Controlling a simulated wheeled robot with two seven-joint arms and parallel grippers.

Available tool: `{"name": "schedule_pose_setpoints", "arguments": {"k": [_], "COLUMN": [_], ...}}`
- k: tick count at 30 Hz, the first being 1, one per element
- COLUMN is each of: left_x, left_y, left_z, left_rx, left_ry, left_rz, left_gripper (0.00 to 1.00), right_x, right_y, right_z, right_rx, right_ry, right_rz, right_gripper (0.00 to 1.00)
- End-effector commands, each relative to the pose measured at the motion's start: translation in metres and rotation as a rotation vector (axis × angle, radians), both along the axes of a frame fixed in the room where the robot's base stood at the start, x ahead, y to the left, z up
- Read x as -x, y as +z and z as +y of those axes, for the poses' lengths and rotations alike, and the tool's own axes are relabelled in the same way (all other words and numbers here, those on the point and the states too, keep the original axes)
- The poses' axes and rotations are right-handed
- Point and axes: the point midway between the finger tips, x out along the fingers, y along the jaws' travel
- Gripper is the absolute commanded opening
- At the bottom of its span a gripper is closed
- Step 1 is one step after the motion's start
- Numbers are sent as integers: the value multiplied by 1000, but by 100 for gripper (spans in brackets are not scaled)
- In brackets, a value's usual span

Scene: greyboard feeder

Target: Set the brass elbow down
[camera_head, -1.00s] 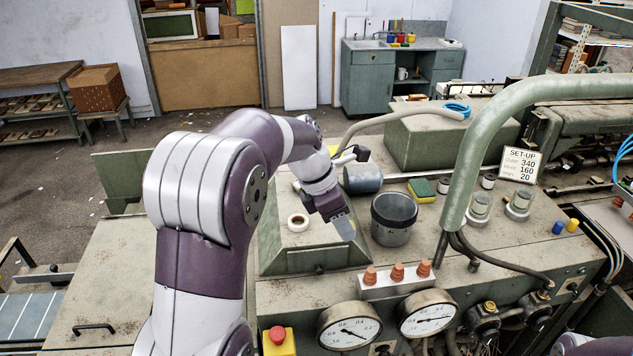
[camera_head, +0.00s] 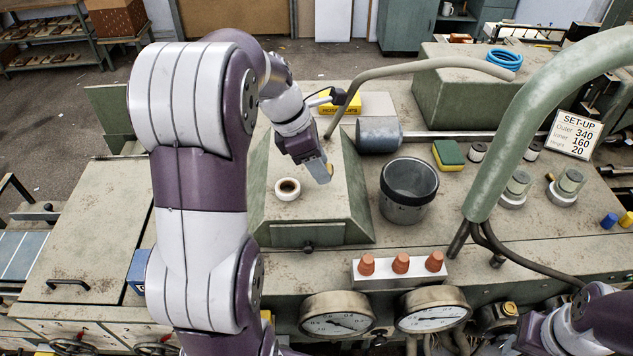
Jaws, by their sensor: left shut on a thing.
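My left gripper (camera_head: 325,172) is shut above the sloped green-grey housing, pointing down and to the right. A small brass-coloured bit, the brass elbow (camera_head: 330,169), shows at its fingertips. The fingers hide most of the elbow, so its shape and tilt cannot be made out. I cannot tell whether it touches the housing top (camera_head: 325,205). My right arm shows at the bottom right corner, but its gripper is out of view.
A tape roll (camera_head: 287,189) lies left of the left gripper on the housing. A dark grey bucket (camera_head: 408,190) stands to the right. A yellow box (camera_head: 347,104), a grey cylinder (camera_head: 378,135) and a sponge (camera_head: 448,155) sit behind. A thick green pipe (camera_head: 520,130) arches at right.

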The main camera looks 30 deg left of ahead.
Motion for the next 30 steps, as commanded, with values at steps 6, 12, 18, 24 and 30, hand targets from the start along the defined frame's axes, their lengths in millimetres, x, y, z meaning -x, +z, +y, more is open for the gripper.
{"name": "schedule_pose_setpoints", "arguments": {"k": [6, 12, 18, 24, 30], "left_x": [3, 2, 2, 2, 2], "left_y": [-31, -42, -45, -49, -50], "left_z": [3, 3, 3, 3, 3], "left_rx": [1, 0, 0, 0, 0], "left_ry": [0, -2, -1, -2, -1], "left_rz": [1, 0, 0, 2, 2], "left_gripper": [13, 13, 13, 63, 70], "right_x": [-1, 0, 0, 0, 0], "right_y": [-21, -5, -7, -8, -8], "right_z": [0, 0, 0, 0, 0], "right_rx": [0, 0, 0, 0, 0], "right_ry": [0, 0, 0, 0, 0], "right_rz": [-1, -1, 0, 0, 0], "right_gripper": [43, 43, 43, 43, 43]}}
